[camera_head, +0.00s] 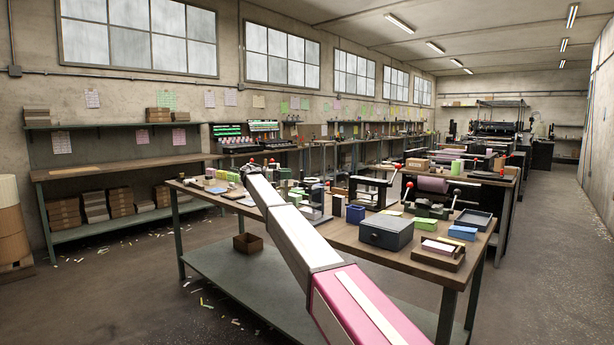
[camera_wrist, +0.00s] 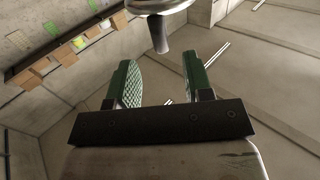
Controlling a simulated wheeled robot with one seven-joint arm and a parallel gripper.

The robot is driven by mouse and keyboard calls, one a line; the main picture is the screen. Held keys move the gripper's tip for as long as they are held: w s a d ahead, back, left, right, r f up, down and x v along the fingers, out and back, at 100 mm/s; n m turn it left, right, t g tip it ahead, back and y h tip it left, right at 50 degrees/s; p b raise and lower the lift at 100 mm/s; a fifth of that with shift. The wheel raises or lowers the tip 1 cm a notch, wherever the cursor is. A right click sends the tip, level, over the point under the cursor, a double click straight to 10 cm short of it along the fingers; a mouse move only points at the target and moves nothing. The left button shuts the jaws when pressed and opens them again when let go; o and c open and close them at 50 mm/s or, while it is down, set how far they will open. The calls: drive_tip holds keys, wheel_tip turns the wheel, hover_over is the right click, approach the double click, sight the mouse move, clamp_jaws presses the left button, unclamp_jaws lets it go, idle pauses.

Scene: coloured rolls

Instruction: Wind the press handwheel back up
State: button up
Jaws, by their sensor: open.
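My gripper (camera_wrist: 157,60) is open and empty, its two green padded fingers apart in the wrist view. Just beyond the fingertips at the top of that view is a shiny rounded metal part (camera_wrist: 155,5) with a dark grey stem or handle (camera_wrist: 159,35). It lines up with the gap between the fingers; I cannot tell whether it belongs to the handwheel. In the head view my arm reaches over the bench (camera_head: 345,232) to its far left side, and the gripper is too small there to make out. A dark upright press (camera_head: 315,207) stands mid-bench; its handwheel is not clear.
A dark grey box (camera_head: 386,232), a wooden tray (camera_head: 437,258) and a shallow dark tray (camera_head: 474,218) are on the bench's right part. Small coloured blocks crowd the left part. Floor is open at right.

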sight(306, 180)
drive_tip(key=d, duration=0.5)
drive_tip(key=w+d, duration=0.1)
drive_tip(key=d, duration=0.2)
drive_tip(key=shift+d, duration=0.25)
clamp_jaws()
